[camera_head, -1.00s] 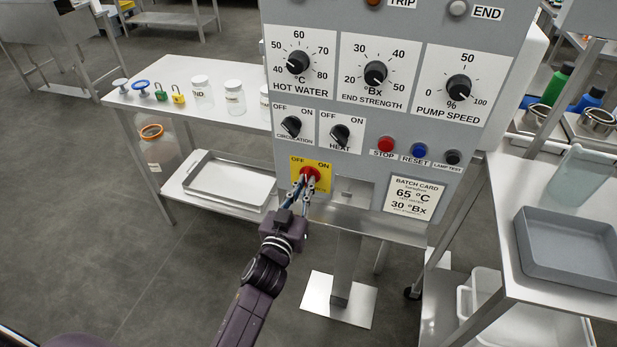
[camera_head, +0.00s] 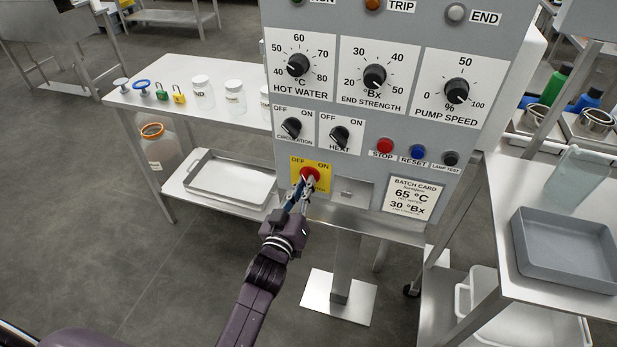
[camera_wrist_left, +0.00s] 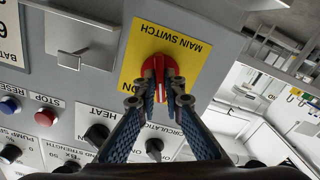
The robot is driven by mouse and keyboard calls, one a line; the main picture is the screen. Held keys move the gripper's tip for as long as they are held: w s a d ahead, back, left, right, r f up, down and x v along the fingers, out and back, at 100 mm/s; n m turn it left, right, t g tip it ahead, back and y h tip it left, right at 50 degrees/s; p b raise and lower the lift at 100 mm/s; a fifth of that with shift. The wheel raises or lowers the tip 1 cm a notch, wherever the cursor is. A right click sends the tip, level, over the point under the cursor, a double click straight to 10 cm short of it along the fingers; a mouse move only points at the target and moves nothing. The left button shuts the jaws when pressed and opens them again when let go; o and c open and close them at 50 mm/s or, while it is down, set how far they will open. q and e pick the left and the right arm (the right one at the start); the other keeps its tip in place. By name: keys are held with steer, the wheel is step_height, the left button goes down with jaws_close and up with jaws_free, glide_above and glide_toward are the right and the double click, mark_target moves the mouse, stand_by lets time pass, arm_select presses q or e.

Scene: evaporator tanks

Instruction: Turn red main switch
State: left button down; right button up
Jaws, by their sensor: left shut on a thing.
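The red main switch (camera_head: 311,173) sits on a yellow plate (camera_head: 323,184) marked OFF and ON, low on the left of the grey panel. In the left wrist view the red knob (camera_wrist_left: 159,68) shows on its yellow plate (camera_wrist_left: 190,46), upside down, with the words MAIN SWITCH. My left gripper (camera_head: 304,182) reaches the knob from below. In the left wrist view its two fingers (camera_wrist_left: 158,88) stand on either side of the knob's grip, shut on it. The fingertips hide part of the knob. My right gripper is not in view.
Above the switch are the CIRCULATION knob (camera_head: 291,127) and HEAT knob (camera_head: 340,137). STOP (camera_head: 385,145) and RESET (camera_head: 418,152) buttons lie to the right. A metal latch plate (camera_head: 347,194) is beside the switch. A shelf with a tray (camera_head: 232,180) stands at left.

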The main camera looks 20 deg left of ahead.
arm_select(q)
steer(key=shift+n, duration=0.6)
steer(key=shift+n+p, duration=0.45)
steer(key=shift+n, duration=0.55)
steer(key=shift+n, duration=0.6)
steer(key=c, duration=2)
jaws_free()
steer(key=shift+o, duration=0.2)
